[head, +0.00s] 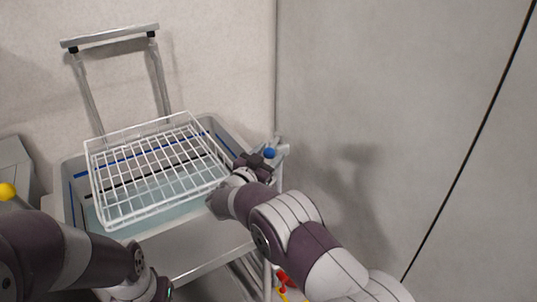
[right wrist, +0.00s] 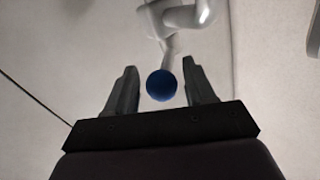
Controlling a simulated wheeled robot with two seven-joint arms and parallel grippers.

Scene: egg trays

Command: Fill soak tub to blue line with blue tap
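The soak tub (head: 72,207) is a pale grey bin with a blue line (head: 82,174) high on its inner walls and a dark line lower down. Shallow pale water (head: 172,212) shows inside, seemingly below both lines. A white wire rack (head: 150,170) sits tilted over the tub. The blue tap's round knob (head: 269,153) is at the tub's right side. In the right wrist view the knob (right wrist: 161,85) lies between the spread fingers of my right gripper (right wrist: 161,88), with gaps on both sides. My left arm is at lower left; its fingers are out of frame.
A grey wall panel (head: 400,110) stands close on the right. A metal handle frame (head: 110,37) rises behind the tub. A yellow knob (head: 7,191) is at far left. Red and yellow parts (head: 283,279) show low beside the cart.

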